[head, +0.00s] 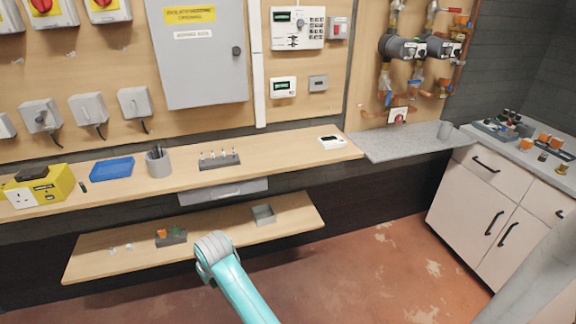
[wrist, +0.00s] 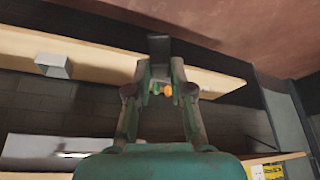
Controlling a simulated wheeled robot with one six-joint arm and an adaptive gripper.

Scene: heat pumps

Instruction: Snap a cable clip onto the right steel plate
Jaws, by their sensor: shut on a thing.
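A dark grey holder (head: 172,238) stands on the lower shelf with small orange (head: 162,233) and green (head: 176,232) pieces on it, which look like cable clips. In the wrist view the dark block (wrist: 159,47), an orange piece (wrist: 168,90) and a green piece (wrist: 155,88) show between my fingers. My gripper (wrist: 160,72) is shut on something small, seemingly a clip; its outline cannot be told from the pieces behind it. In the head view my gripper is hidden behind my arm. I cannot pick out the right steel plate with certainty.
A grey open tray (head: 264,214) sits on the lower shelf (head: 100,262), right of the holder. The upper shelf (head: 285,158) overhangs it, with a silver panel (head: 223,190) below. Several small pale pieces lie at the lower shelf's left. The floor (head: 350,275) is clear.

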